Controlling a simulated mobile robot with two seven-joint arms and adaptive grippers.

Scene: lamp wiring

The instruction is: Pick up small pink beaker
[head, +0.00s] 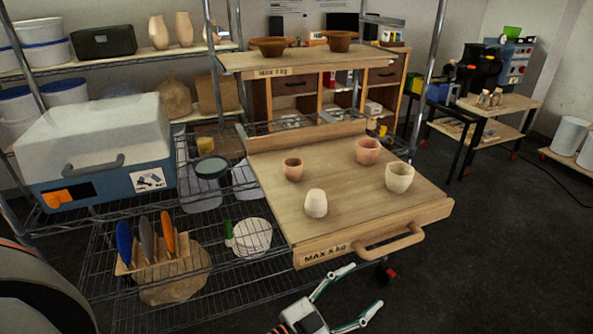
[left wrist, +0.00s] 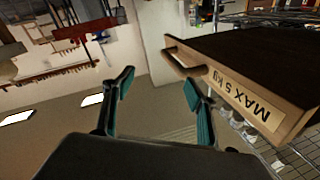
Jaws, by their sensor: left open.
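The small pink beaker (head: 293,168) stands upright near the back left of the pull-out wooden tray (head: 340,150). A larger pink beaker (head: 368,151) stands to its right, farther back. My left gripper (head: 365,287) is open and empty at the bottom of the head view, in front of the tray's handle side and well apart from the beakers. In the left wrist view its open fingers (left wrist: 160,85) show beside the tray's front edge (left wrist: 245,98), with nothing between them. No beaker shows in the wrist view. My right gripper is not in view.
Two cream beakers (head: 316,203) stand on the tray, one front left, the other (head: 399,177) at right. The tray's handle (head: 392,241) juts from its front edge. Above the back is a shelf board (head: 310,58) with brown bowls.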

